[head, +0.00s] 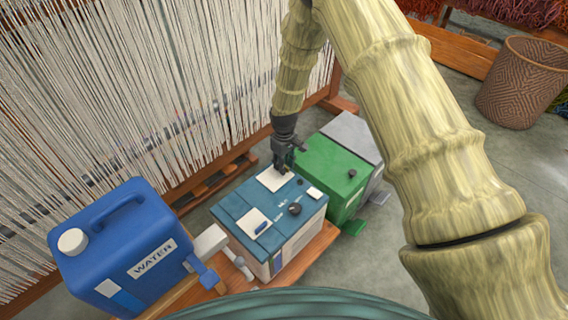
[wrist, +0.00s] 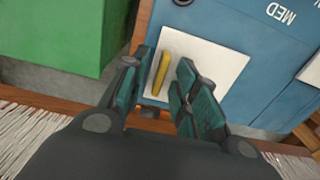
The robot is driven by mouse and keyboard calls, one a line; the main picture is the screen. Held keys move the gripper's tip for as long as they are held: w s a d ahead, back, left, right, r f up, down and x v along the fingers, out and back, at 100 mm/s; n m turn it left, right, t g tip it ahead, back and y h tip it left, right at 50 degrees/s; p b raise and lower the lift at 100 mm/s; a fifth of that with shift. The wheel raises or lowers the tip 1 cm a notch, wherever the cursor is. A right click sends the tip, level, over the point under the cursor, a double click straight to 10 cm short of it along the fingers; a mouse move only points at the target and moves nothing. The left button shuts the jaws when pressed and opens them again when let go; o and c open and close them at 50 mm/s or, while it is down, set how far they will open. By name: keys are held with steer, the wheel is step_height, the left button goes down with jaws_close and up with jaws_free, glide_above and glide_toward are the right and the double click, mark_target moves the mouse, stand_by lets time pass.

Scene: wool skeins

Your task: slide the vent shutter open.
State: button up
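A blue box (head: 270,205) with a lettered top and white sides stands on a wooden bench. A white plate (wrist: 195,65) with an upright yellow tab (wrist: 162,73) is on its top, near the far edge. The plate also shows in the head view (head: 275,179), partly behind my gripper (head: 283,165). In the wrist view my gripper (wrist: 158,90) is open, its teal fingers on either side of the tab with gaps showing. A second white plate (head: 246,217) with a blue tab (head: 261,227) is nearer. I cannot tell which one is the vent shutter.
A black knob (head: 295,208) sits on the blue box. A green box (head: 330,172) and a grey box (head: 352,132) stand behind it. A blue water jug (head: 125,245) is at the left. Loom threads (head: 140,100) hang close behind; a basket (head: 520,85) stands far right.

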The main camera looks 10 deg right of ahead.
jaws_close()
steer(key=w+d, duration=0.4)
steer(key=d, duration=0.2)
steer(key=shift+w+d+p, duration=0.25)
steer(key=shift+d+p, duration=0.1)
steer(key=shift+p, duration=0.05)
jaws_free()
step_height(320, 180, up, 12)
stand_by(0.7)
